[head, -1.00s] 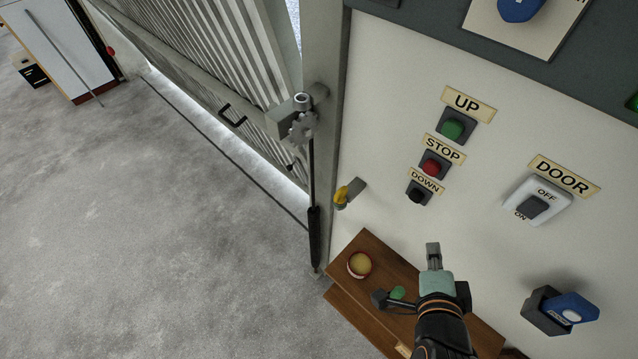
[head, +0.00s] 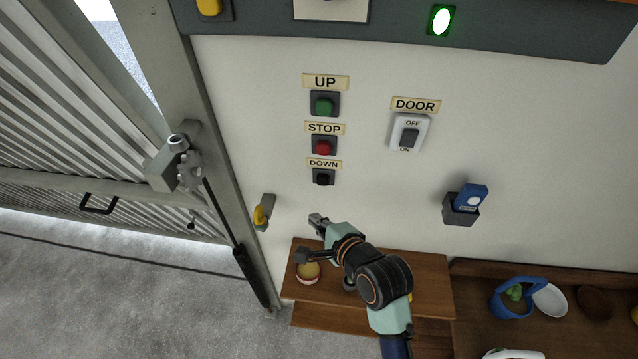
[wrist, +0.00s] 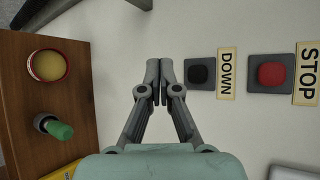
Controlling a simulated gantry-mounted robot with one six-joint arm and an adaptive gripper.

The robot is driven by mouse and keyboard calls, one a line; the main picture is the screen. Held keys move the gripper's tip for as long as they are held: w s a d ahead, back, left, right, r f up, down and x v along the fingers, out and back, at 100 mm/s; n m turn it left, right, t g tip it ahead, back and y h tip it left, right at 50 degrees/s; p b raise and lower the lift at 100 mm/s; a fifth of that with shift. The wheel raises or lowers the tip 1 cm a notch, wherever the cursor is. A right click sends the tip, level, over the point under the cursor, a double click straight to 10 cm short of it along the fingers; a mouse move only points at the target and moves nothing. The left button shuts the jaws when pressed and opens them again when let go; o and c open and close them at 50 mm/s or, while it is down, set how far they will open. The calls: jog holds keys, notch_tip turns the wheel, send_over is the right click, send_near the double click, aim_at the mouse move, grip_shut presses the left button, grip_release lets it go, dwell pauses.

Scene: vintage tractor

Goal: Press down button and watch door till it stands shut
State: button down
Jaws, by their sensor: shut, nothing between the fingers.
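The black DOWN button (head: 323,177) sits on the pale wall at the bottom of a column, below the red STOP button (head: 324,146) and green UP button (head: 323,105). It also shows in the wrist view (wrist: 201,74), just right of my fingertips. My gripper (head: 317,219) is shut and empty, a little below the DOWN button in the head view. I cannot tell how far its tips (wrist: 160,66) are from the wall. The ribbed grey door (head: 90,150) stands at the left, with a bright gap along its bottom edge above the floor.
A DOOR switch (head: 409,137) and a blue item in a dark holder (head: 461,205) are on the wall at right. A yellow-handled lever (head: 263,213) is at the left. A wooden shelf (head: 430,280) below holds a round tin (head: 307,273).

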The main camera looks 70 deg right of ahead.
aim_at(323, 180)
jog(key=w+d+b, duration=0.2)
jog(key=d, duration=0.6)
jog(key=shift+w+d, duration=0.1)
jog(key=shift+d, duration=0.05)
dwell(1.2)
jog(key=shift+w+d, duration=0.1)
jog(key=shift+d, duration=0.25)
